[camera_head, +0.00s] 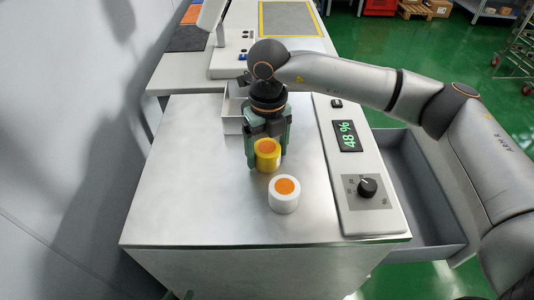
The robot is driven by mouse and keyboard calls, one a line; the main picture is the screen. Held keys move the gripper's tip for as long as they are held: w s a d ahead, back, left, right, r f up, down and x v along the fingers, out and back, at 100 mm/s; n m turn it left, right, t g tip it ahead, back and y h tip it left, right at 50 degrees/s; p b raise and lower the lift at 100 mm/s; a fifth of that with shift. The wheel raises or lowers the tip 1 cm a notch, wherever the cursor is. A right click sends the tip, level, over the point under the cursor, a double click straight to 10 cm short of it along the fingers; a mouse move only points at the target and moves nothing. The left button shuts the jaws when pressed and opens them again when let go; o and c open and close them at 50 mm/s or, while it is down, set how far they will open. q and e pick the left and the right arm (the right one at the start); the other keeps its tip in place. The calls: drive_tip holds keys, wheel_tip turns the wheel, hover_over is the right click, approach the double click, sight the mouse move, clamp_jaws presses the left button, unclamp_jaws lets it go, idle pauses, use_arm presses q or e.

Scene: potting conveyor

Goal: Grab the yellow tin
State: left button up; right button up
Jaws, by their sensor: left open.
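The yellow tin (266,163) has an orange top and is upright near the middle of the metal worktop. My right gripper (267,160), on the arm that comes in from the right, points down with a dark green finger on each side of the tin. No gap shows between the fingers and the tin, so it looks shut on it. I cannot tell whether the tin rests on the worktop or is slightly raised. My left gripper is not in view.
A white tin (284,201) with an orange top stands just in front of the yellow one. A panel (362,218) with a "48 %" display and a knob runs along the right edge. A pale box (233,110) is behind my gripper. The worktop's left side (180,190) is clear.

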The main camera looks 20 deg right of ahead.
drive_tip(key=c, duration=1.1)
drive_tip(key=shift+r, duration=0.2)
